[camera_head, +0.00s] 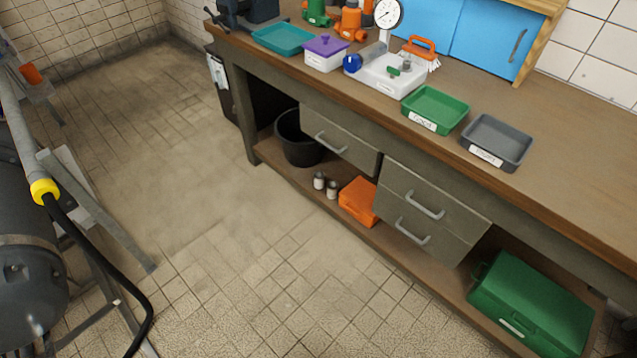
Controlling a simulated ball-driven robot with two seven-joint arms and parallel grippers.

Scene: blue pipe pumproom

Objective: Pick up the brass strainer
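I cannot make out a brass strainer anywhere in the head view. A wooden-topped workbench (566,180) runs from the upper left to the right edge, with several items on its top. Parts of the shelf under the bench are in shadow, and the insides of the shut drawers and the blue cabinet are hidden. Neither of my grippers shows in this view.
On the bench are a teal tray (283,38), a purple-lidded box (325,52), a pressure gauge (388,13), a green tray (436,108) and a grey tray (497,142). Below are a black bucket (297,140) and green case (530,308). The tiled floor is open.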

